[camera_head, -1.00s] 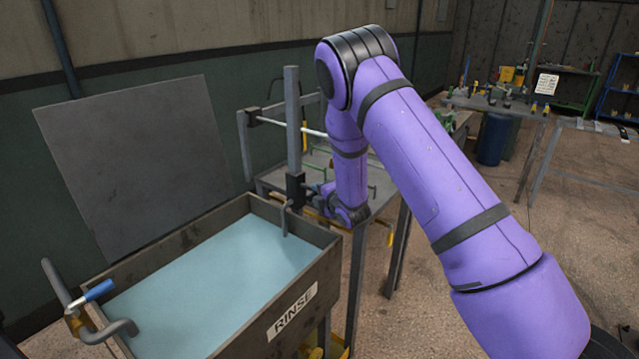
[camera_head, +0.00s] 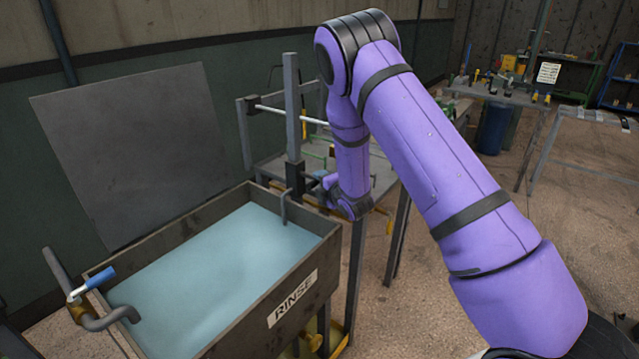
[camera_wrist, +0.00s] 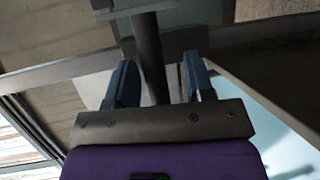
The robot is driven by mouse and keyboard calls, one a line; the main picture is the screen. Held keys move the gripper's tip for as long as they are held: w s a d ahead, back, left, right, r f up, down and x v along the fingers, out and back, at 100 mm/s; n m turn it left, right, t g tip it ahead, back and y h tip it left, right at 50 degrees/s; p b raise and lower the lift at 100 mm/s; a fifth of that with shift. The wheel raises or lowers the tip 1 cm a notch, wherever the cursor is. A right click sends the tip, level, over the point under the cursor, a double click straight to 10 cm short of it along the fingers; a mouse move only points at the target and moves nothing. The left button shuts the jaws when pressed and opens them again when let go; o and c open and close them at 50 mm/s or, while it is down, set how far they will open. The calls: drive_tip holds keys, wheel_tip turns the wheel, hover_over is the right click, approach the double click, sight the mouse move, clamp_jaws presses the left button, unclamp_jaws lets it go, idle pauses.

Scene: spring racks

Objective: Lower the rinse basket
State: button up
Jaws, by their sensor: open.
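The rinse tank (camera_head: 272,322), a brown box labelled RINSE, holds pale blue water (camera_head: 215,270). A grey post (camera_head: 292,115) stands at its far right corner with a dark carriage (camera_head: 295,176) on it. A bent rod (camera_head: 284,205) hangs from the carriage over the tank's rim. No basket shows above the water. My gripper (camera_head: 318,183) is beside the carriage, partly hidden by my wrist. In the wrist view my gripper (camera_wrist: 160,82) is open, with a dark round bar (camera_wrist: 150,55) between or just beyond its fingers; contact cannot be told.
A grey panel (camera_head: 130,150) leans behind the tank. A pipe with a blue-handled valve (camera_head: 95,282) is at the tank's near left. A metal table (camera_head: 385,178) stands behind my gripper. Workbenches and a blue drum (camera_head: 495,128) are at the back right; open floor lies at right.

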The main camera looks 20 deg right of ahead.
drive_tip(key=v, duration=0.9)
drive_tip(key=shift+s, duration=0.25)
